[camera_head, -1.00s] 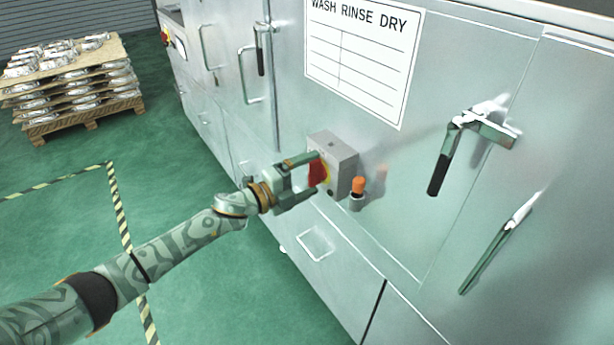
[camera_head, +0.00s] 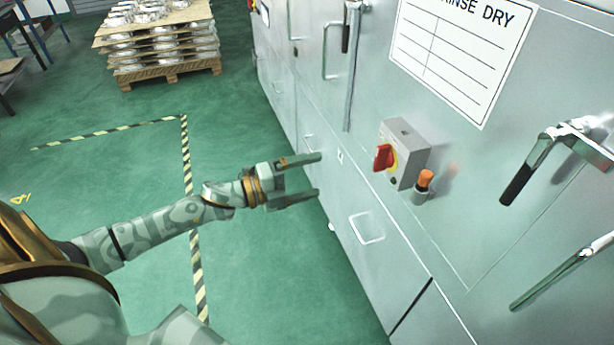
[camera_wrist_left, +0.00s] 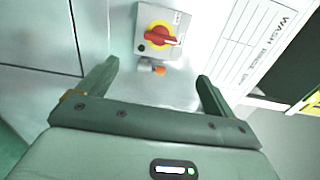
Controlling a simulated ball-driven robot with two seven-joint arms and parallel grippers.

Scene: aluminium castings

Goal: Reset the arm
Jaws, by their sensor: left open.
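My left arm reaches in from the left in the head view. My left gripper (camera_head: 318,176) is open and empty, apart from the machine front and to the left of the grey switch box (camera_head: 412,146). The box carries a red rotary switch (camera_head: 383,157) on a yellow plate. In the left wrist view the red switch (camera_wrist_left: 159,36) lies beyond the two open fingers (camera_wrist_left: 152,85), with nothing between them. My right gripper is not in view.
The steel washing machine (camera_head: 330,120) fills the right, with protruding handles (camera_head: 545,160) and an orange-topped part (camera_head: 425,180) beside the box. A pallet of castings (camera_head: 160,75) stands at the back. Green floor with striped tape (camera_head: 187,160) is clear on the left.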

